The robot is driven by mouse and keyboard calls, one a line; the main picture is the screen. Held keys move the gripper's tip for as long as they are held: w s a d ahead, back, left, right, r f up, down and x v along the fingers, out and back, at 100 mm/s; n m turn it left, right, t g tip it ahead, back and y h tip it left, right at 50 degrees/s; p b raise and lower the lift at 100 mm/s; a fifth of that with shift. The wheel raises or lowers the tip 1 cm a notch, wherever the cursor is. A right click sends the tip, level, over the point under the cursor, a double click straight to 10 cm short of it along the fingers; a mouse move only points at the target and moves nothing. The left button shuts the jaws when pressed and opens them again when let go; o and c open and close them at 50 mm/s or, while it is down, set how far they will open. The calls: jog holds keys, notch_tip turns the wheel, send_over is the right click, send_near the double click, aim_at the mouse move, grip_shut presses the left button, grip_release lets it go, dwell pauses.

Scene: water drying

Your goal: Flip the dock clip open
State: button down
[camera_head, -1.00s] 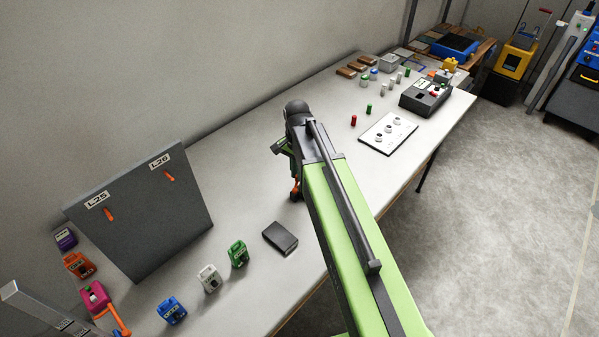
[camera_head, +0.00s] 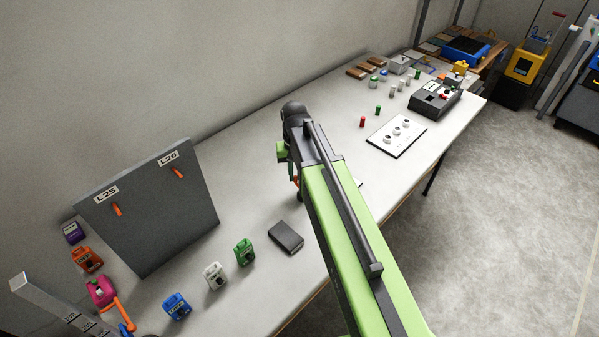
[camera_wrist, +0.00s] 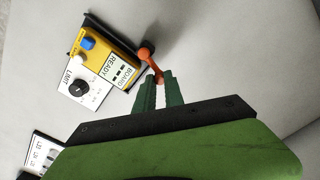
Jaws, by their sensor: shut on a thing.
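The dock clip appears to be the orange lever (camera_wrist: 147,57) in the wrist view, at the right end of a yellow and white unit (camera_wrist: 121,56) marked "BOARD READY". My gripper (camera_wrist: 159,80) has its green fingertips shut on the lower end of this lever. The unit carries a blue knob, a white knob and a black dial. In the camera_head view, my gripper (camera_head: 288,157) is over the bench, with a bit of orange (camera_head: 296,181) below it. My arm hides most of the unit there.
A black box (camera_head: 286,237) lies left of my arm, near several small coloured devices, including a green one (camera_head: 244,252). A grey upright board (camera_head: 150,215) stands at left. A white panel (camera_head: 396,146) with round knobs lies at right. Bare bench (camera_head: 240,160) lies between.

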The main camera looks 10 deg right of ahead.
jog(key=shift+s+a+n, duration=0.15)
jog(key=shift+a+n, duration=0.05)
jog(key=shift+n, duration=0.55)
jog(key=shift+s+a+n, duration=0.15)
jog(key=shift+a+n, duration=0.05)
jog(key=shift+n, duration=0.55)
jog(key=c, duration=1.4)
grip_release()
jog(key=shift+c, duration=0.2)
jog(key=shift+r, duration=0.1)
notch_tip(320, 180, up, 17)
jog(key=p, duration=1.7)
jog(key=shift+r, duration=0.15)
